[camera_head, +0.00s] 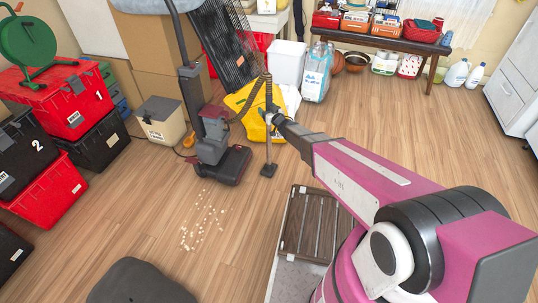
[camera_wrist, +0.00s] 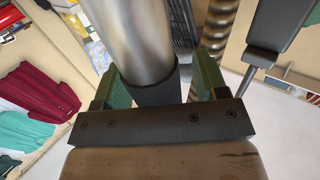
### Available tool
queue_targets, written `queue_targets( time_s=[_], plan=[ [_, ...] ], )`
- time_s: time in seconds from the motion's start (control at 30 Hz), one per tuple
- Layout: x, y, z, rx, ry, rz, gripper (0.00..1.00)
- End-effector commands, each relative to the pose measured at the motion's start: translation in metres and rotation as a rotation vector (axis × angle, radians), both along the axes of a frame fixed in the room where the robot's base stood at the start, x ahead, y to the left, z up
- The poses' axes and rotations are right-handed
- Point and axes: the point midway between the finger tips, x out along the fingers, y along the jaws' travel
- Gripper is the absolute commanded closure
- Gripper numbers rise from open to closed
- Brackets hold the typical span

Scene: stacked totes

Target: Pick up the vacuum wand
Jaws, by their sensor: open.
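The vacuum wand (camera_head: 269,145) is a thin metal tube standing upright on a small dark floor head, just right of the upright vacuum (camera_head: 213,140). My gripper (camera_head: 272,117) is at the upper part of the wand. In the wrist view, the wand's shiny tube (camera_wrist: 138,38) and a dark sleeve lie between the two green-padded fingers of my open gripper (camera_wrist: 158,85). A narrow gap shows at the right finger; contact at the left finger is hard to tell.
A ribbed hose (camera_head: 257,95) loops beside the wand and shows close to the right finger in the wrist view (camera_wrist: 217,25). A yellow bag (camera_head: 250,103) stands behind. Crumbs (camera_head: 204,222) lie on open floor in front. Red and black totes (camera_head: 70,110) are stacked left.

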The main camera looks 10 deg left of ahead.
Motion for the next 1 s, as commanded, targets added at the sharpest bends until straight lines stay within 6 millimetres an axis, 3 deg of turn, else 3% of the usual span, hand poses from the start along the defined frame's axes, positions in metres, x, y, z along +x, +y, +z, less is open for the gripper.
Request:
queue_targets(
  time_s=[0.07, 0.1, 0.3, 0.67, 1.0],
  plan=[
    [0.0, 0.0, 0.0, 0.0, 0.0, 0.0, 0.34],
    [-0.001, 0.0, 0.0, 0.0, 0.0, 0.0, 0.4],
    [-0.001, -0.001, 0.0, 0.0, 0.0, 0.0, 1.0],
    [-0.001, -0.001, 0.002, 0.001, -0.001, 0.001, 1.0],
    [-0.002, -0.001, 0.028, 0.002, -0.002, 0.001, 1.0]
  ],
)
